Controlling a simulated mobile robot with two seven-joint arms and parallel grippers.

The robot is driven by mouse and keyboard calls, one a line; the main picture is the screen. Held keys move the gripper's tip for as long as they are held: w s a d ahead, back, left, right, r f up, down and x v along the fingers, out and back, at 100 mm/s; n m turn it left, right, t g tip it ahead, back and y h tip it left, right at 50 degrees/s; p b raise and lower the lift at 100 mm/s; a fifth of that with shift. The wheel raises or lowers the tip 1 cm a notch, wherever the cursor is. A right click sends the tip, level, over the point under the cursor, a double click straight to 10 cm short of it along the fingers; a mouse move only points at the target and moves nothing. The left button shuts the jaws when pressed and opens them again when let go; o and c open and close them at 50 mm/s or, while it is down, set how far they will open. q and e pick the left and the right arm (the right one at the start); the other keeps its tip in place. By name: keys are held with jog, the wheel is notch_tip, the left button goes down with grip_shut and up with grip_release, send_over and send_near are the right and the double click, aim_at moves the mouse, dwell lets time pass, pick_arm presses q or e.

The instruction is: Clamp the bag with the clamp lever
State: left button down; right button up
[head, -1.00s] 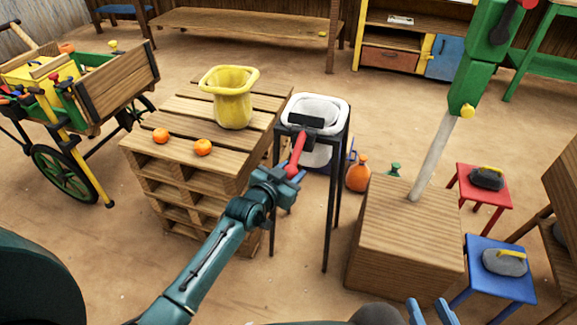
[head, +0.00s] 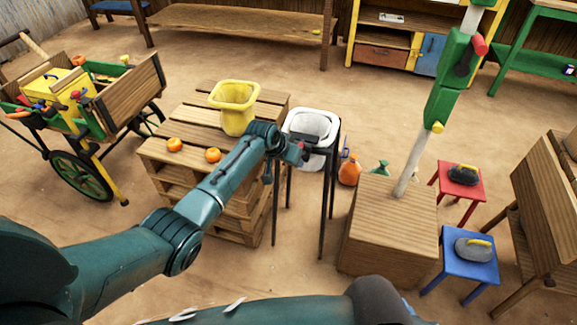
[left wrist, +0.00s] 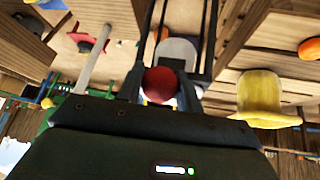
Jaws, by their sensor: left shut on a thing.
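The white bag (head: 312,122) hangs with its mouth open in a tall black stand (head: 333,185) at the middle of the head view. A black clamp bar (head: 312,160) sits at the stand's near side. My left gripper (head: 297,150) is at the clamp and shut on the red clamp lever (head: 302,146), which it mostly hides. In the left wrist view the lever's round red knob (left wrist: 163,85) sits between the fingers. Of my right gripper only a small blue part (head: 411,309) shows at the bottom edge; its fingers are hidden.
A wooden pallet stack (head: 180,150) with a yellow bucket (head: 236,112) and oranges stands left of the stand. A wooden block (head: 375,240) with a green post stands to the right. An orange bottle (head: 349,172) is on the floor between. Red and blue stools hold weights farther right.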

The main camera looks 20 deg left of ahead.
pick_arm(q)
jog(key=shift+w+r+g, duration=0.3)
jog(key=shift+r+g, duration=0.15)
jog(key=shift+r, duration=0.1)
jog(key=shift+w+r+g, duration=0.3)
jog(key=shift+r+g, duration=0.15)
jog(key=shift+r, duration=0.1)
jog(key=shift+w+r+p, duration=0.3)
jog(key=shift+w+r, duration=0.3)
jog(key=shift+r, duration=0.1)
jog(key=c, duration=1.3)
grip_release()
jog(key=o, duration=0.3)
jog(key=shift+f, duration=0.1)
jog(key=shift+o, duration=0.2)
jog(key=shift+s+f, duration=0.1)
jog(key=shift+s, duration=0.05)
